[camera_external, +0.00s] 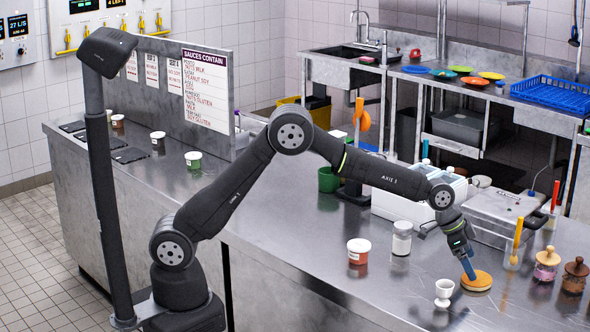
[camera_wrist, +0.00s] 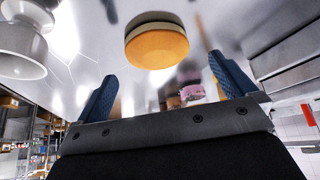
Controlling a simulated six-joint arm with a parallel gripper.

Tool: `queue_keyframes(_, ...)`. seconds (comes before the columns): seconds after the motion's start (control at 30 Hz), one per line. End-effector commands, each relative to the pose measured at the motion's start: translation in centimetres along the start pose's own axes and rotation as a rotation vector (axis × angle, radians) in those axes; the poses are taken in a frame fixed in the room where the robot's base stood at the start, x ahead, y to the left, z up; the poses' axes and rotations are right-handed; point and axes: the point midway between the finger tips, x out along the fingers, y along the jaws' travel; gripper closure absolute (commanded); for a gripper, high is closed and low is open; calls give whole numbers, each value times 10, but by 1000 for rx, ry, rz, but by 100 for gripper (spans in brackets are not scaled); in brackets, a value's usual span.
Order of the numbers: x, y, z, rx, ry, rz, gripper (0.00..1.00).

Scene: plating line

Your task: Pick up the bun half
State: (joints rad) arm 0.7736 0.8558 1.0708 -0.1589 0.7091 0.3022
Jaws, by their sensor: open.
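The bun half (camera_external: 477,281) is a round orange-brown disc lying on the steel counter near its front edge. In the wrist view the bun half (camera_wrist: 156,44) shows beyond the fingertips, roughly centred between them, with a paler upper layer. My gripper (camera_external: 469,271) points down at the bun half's left edge in the external view, with blue fingers. In the wrist view my gripper (camera_wrist: 160,85) has its two blue fingers wide apart with nothing between them. Whether a fingertip touches the bun half cannot be told.
A white egg cup (camera_external: 444,292) stands close left of the bun half; it also shows in the wrist view (camera_wrist: 22,45).

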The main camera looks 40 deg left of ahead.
Motion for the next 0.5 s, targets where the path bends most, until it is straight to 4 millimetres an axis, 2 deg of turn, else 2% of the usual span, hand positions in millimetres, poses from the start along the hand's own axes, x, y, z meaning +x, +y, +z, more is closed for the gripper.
queue_keyframes(0.23, 36, 4, 4, 1, -2, 0, 0)
queue_keyframes(0.33, 43, 4, 4, 1, -2, 0, 0)
queue_keyframes(0.5, 43, 4, 4, 0, -1, 0, 0)
